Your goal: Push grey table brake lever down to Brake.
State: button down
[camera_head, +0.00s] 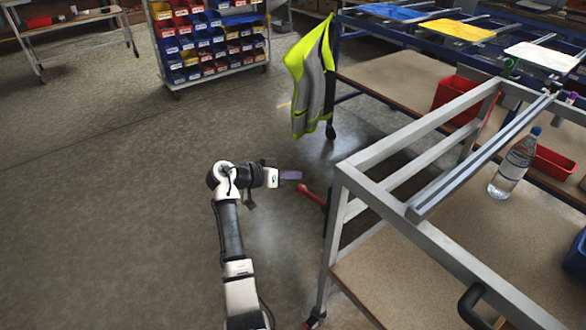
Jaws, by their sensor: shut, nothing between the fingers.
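The grey table (350,178) is a metal frame on the right. A red lever (312,196) sticks out to the left from its side, near the corner leg. Its rounded free end points up and left, and its other end meets the frame. My gripper (295,175) reaches in from the left, just above and left of the lever's free end. The gripper is shut and empty. I cannot tell whether it touches the lever. Any Brake marking is too small to see.
A yellow hi-vis vest (312,75) hangs beyond the lever. A water bottle (514,164) and red bins (458,98) are on the right. A rack of bins (208,40) stands at the back. The floor (120,180) to the left is clear.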

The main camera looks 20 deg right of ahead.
notch_tip(320, 180, down, 8)
jog(key=n+g+h+b, duration=0.1)
jog(key=n+g+b, duration=0.1)
jog(key=n+b, duration=0.1)
jog(key=shift+s+r+h, duration=0.15)
jog(key=shift+s+h, duration=0.15)
jog(key=shift+s+d, duration=0.1)
jog(key=shift+d, duration=0.05)
dwell(0.4)
